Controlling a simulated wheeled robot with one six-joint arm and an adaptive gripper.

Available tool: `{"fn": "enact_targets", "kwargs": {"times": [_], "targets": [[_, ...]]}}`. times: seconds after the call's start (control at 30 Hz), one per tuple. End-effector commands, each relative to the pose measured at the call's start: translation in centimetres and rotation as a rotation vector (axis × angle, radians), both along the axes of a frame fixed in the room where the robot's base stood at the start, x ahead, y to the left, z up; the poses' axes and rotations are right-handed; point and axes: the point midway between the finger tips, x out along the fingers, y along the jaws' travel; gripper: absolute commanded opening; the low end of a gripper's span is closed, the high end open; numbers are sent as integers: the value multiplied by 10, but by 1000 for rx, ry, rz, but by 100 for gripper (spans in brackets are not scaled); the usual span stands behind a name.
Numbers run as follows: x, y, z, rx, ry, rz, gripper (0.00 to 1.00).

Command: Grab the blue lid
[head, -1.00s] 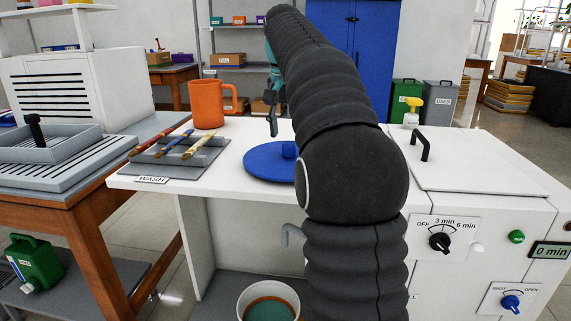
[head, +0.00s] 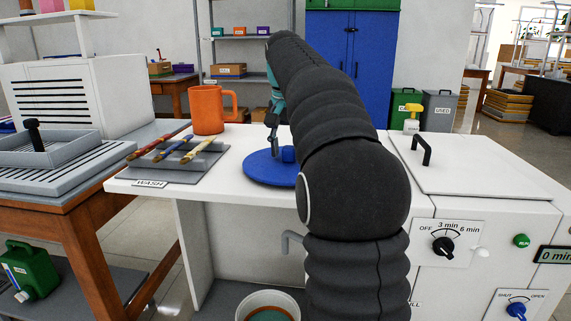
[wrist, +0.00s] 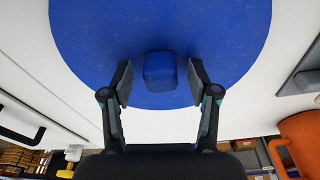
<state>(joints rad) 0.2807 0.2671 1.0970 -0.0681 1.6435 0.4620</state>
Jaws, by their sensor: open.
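The blue lid (head: 264,170) is a flat round disc with a block-like knob on top, lying on the white counter. My arm hides its right part in the head view. In the wrist view the lid (wrist: 100,40) fills the upper middle, with its blue knob (wrist: 160,71) near the centre. My gripper (wrist: 161,78) is open, with one finger on each side of the knob and a gap on both sides. In the head view my gripper (head: 273,145) is low over the lid, beside the knob.
An orange mug (head: 207,110) stands behind the lid to the left. A grey rack (head: 178,160) with several brushes lies left of the lid. A white hatch with a black handle (head: 421,149) is to the right. A bucket (head: 268,303) stands below.

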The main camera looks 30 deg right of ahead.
Motion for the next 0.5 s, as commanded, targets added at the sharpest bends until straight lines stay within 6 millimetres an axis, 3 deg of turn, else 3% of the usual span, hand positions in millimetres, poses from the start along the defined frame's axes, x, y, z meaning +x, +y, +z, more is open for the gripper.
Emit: {"fn": "enact_targets", "kwargs": {"times": [0.17,0.4,0.5], "targets": [[0,0,0,0,0,0,60],[0,0,0,0,0,0,0],[0,0,0,0,0,0,0]]}}
